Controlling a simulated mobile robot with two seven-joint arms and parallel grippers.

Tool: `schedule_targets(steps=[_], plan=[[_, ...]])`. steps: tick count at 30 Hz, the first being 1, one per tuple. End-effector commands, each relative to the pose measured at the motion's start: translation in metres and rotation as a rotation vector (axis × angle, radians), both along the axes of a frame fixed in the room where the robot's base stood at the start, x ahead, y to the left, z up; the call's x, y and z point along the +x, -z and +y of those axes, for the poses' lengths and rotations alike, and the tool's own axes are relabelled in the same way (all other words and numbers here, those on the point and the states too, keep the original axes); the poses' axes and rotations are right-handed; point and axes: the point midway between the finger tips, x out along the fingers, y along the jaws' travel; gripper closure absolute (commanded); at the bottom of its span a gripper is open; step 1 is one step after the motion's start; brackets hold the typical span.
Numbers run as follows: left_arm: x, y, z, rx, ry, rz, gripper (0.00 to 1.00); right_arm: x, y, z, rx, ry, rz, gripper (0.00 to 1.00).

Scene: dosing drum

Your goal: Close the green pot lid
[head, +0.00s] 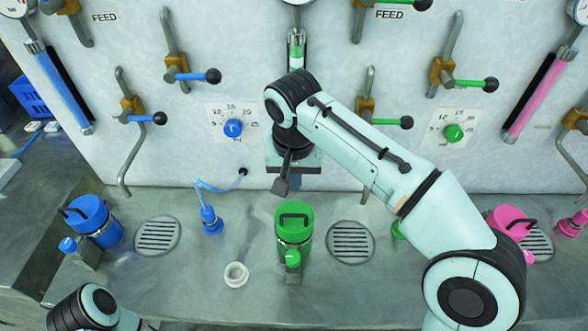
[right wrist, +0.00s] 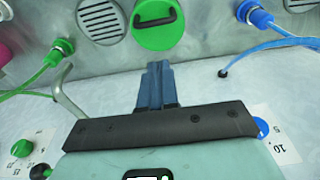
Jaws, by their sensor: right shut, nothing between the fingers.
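The green pot (head: 291,240) stands on the metal counter, with its green lid (head: 294,213) and dark handle on top. The lid looks level on the pot, but I cannot tell whether it is fully shut. The lid also shows at the top of the right wrist view (right wrist: 160,36). My right gripper (head: 281,187) is shut and empty, behind and above the lid and apart from it. Its closed fingers (right wrist: 155,68) point toward the lid in the right wrist view. My left gripper is out of view; only part of my left arm shows at the lower left.
A blue pot (head: 95,222) stands at the left and a pink pot (head: 510,222) at the right. Round drain grates (head: 350,241) flank the green pot. A white ring (head: 236,274) lies in front. A blue hose connector (head: 210,218) and the valve wall (head: 220,150) are near.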

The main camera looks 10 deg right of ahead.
Motion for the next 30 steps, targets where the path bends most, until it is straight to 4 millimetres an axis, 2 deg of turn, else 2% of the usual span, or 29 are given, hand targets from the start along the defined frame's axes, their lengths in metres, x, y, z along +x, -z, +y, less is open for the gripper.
schedule_targets(steps=[1, 3, 9, 24, 30], plan=[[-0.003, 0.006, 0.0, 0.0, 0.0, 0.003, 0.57, 0.001, 0.014, -0.001, -0.002, 0.001, 0.004, 1.0], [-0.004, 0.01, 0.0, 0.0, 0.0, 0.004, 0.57, 0.001, 0.025, -0.001, 0.0, 0.0, 0.002, 1.0], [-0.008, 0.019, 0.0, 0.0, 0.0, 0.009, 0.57, -0.016, 0.044, 0.004, 0.0, 0.0, -0.001, 1.0], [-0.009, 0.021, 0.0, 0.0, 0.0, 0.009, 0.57, -0.021, 0.049, 0.006, 0.001, 0.001, -0.002, 1.0], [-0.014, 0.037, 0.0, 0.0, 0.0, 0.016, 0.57, -0.028, 0.059, 0.008, -0.01, -0.001, -0.037, 1.0]])
